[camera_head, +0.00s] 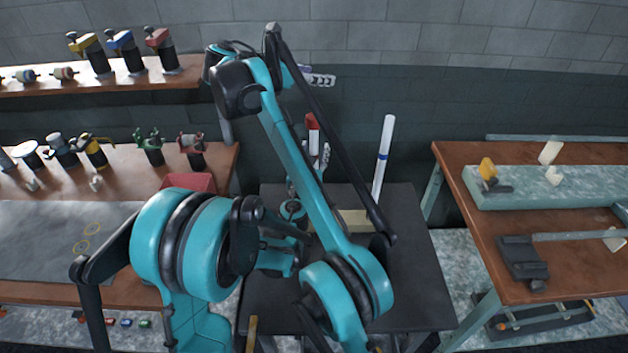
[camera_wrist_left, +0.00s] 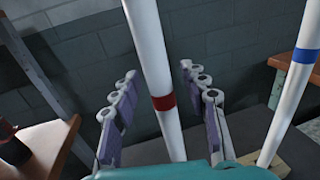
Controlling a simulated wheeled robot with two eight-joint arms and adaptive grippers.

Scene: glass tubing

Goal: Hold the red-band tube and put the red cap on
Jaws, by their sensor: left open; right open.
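The white red-band tube (camera_wrist_left: 152,62) stands upright, tilted in the left wrist view, with its red band (camera_wrist_left: 163,102) between the fingers. My left gripper (camera_wrist_left: 160,110) is open around the tube, with a gap on each side; in the head view the left gripper (camera_head: 320,157) is partly hidden by my arm. In the head view the red cap (camera_head: 312,122) shows at the tube's top and seems to sit on it; my arm partly covers this spot. My right gripper (camera_head: 320,79) is open and empty above the cap, partly hidden by its arm.
A white tube with a blue band (camera_head: 383,157) stands to the right on the dark table (camera_head: 415,230). A pale block (camera_head: 355,221) lies near its foot. Wooden benches with tools stand left (camera_head: 125,180) and right (camera_head: 470,200). A red box (camera_head: 188,183) is at the left bench's edge.

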